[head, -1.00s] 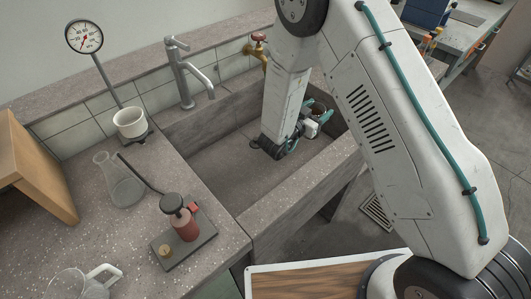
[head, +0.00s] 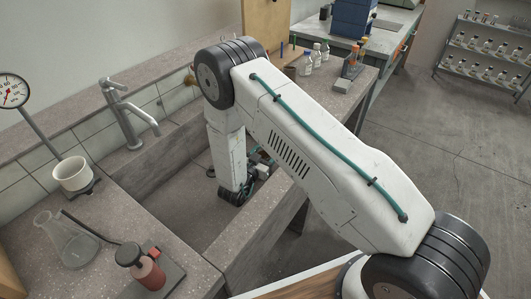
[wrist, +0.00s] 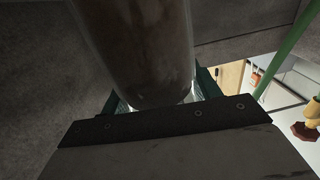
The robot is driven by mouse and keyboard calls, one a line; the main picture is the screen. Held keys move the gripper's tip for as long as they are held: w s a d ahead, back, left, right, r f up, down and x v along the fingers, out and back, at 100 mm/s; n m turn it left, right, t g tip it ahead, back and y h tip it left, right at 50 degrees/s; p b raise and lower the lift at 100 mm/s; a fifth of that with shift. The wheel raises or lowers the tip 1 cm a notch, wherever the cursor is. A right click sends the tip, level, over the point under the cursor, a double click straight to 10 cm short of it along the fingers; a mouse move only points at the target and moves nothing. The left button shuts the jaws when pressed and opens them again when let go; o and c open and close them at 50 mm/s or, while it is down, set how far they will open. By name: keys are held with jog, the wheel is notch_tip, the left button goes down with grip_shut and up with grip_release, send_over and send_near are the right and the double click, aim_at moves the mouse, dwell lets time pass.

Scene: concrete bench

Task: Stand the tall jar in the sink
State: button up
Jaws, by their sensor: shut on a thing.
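The tall jar (wrist: 135,50) is glassy, with brownish contents, and fills the upper middle of the wrist view. My gripper (wrist: 160,98) is shut on it, with a teal finger at either side. In the head view my gripper (head: 260,163) is over the right part of the sink (head: 190,195), mostly behind my arm. The jar cannot be made out clearly there. The sink is a grey stone basin with thick walls. I cannot tell whether the jar's base touches the sink floor.
A metal tap (head: 126,115) stands behind the sink. On the bench to the left are a conical flask (head: 66,243), a white cup (head: 73,175) under a dial gauge (head: 10,91), and a red device (head: 145,269). Bottles (head: 306,62) stand on the bench beyond.

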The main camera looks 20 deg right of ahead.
jog(key=shift+f, duration=0.1)
jog(key=o, duration=1.4)
jog(key=shift+c, duration=0.2)
